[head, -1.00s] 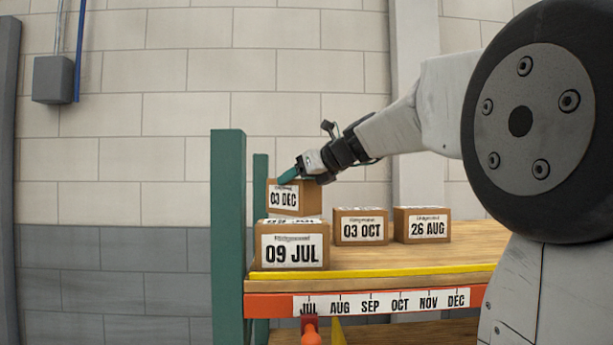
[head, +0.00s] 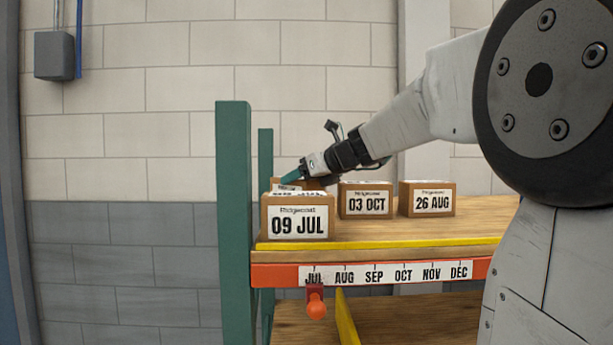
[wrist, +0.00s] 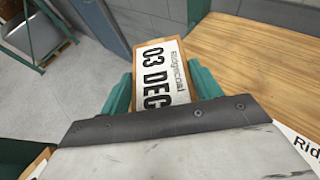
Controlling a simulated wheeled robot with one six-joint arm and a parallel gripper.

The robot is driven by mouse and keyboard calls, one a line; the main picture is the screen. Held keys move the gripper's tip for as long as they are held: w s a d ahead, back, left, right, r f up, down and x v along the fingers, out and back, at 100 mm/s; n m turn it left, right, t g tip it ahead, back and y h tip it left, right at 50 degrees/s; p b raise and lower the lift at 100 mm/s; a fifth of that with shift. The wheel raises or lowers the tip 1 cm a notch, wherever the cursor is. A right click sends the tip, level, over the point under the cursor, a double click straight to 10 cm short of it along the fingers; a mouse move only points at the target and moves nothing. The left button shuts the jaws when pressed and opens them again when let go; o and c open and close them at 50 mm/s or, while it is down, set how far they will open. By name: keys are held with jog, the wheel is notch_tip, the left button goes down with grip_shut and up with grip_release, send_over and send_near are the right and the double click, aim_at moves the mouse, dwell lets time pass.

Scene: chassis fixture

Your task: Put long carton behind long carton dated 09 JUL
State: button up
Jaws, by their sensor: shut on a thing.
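The carton dated 09 JUL (head: 297,217) stands at the front left of the shelf, label facing me. My gripper (head: 292,178) is behind it, shut on the carton dated 03 DEC (head: 285,186). In the head view that carton is mostly hidden behind the 09 JUL carton. In the wrist view the 03 DEC carton (wrist: 160,75) sits between the green fingers of my gripper (wrist: 158,85), its label up toward the camera. I cannot tell whether its base touches the shelf.
Cartons dated 03 OCT (head: 365,200) and 26 AUG (head: 427,199) stand to the right on the wooden shelf (head: 400,232). A green post (head: 233,200) rises close on the left. An orange rail (head: 280,274) with month labels runs along the front. The shelf's right part shows bare wood.

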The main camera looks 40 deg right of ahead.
jog(key=shift+f, duration=0.5)
dwell(0.3)
jog(key=o, duration=1.4)
jog(key=shift+o, duration=0.2)
jog(key=shift+f, duration=0.1)
jog(key=shift+s, duration=0.1)
